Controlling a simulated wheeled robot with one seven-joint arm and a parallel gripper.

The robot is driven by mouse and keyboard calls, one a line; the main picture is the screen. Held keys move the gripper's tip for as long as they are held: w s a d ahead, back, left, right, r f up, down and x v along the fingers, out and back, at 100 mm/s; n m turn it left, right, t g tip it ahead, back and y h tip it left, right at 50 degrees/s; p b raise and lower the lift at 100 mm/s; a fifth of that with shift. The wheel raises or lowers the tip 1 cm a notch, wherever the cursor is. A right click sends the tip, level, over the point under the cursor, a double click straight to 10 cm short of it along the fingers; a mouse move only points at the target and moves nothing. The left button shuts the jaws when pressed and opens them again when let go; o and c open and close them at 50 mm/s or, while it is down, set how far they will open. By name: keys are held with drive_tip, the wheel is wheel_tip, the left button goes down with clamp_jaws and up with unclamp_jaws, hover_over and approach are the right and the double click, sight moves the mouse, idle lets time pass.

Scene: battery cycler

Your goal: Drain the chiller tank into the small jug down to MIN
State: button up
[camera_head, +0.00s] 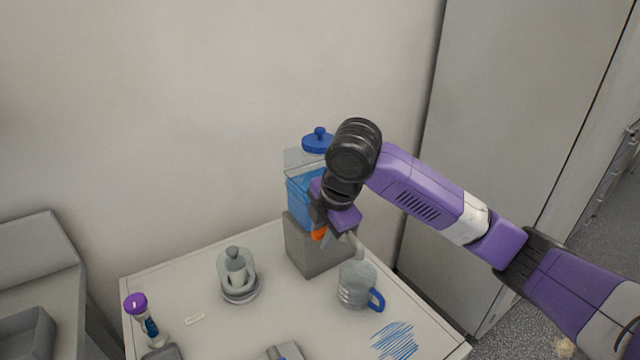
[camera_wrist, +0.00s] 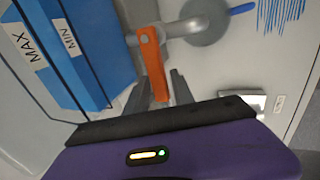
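The chiller tank (camera_head: 300,190) is clear, with a blue lid (camera_head: 318,140), and stands on a grey block. Its blue liquid (camera_wrist: 100,50) stands above the MIN label (camera_wrist: 70,37), close to the MAX label (camera_wrist: 23,42) in the wrist view. The orange tap lever (camera_wrist: 153,62) also shows in the head view (camera_head: 320,233). My gripper (camera_wrist: 160,90) is open, with its fingers on either side of the lever's end; contact is unclear. The small clear jug (camera_head: 357,287) with a blue handle stands below the grey spout (camera_wrist: 178,28). I see no stream, and the jug's contents are unclear.
A glass vessel on a round base (camera_head: 238,278) stands left of the tank. A purple-capped tube (camera_head: 142,315) stands at the table's left edge. Blue scribbled lines (camera_head: 393,340) mark the table in front of the jug. A tall grey cabinet (camera_head: 500,130) is behind at right.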

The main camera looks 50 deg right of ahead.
drive_tip(key=shift+c, duration=0.2)
drive_tip(key=s+n+b, duration=0.1)
drive_tip(key=n, duration=0.1)
drive_tip(key=s+n+y, duration=0.1)
drive_tip(key=n, duration=0.1)
drive_tip(key=s+n+y+b, duration=0.1)
drive_tip(key=n, duration=0.1)
drive_tip(key=shift+s+b, duration=0.25)
drive_tip(key=shift+b, duration=0.1)
drive_tip(key=n+b, duration=0.1)
drive_tip(key=n, duration=0.1)
drive_tip(key=s+d+n+y, duration=0.1)
drive_tip(key=n, duration=0.1)
drive_tip(key=s+n+y+b, duration=0.1)
drive_tip(key=shift+s+d+n+g+b, duration=0.25)
drive_tip(key=shift+n+g+b, duration=0.1)
drive_tip(key=shift+n+g, duration=0.05)
idle(2.9)
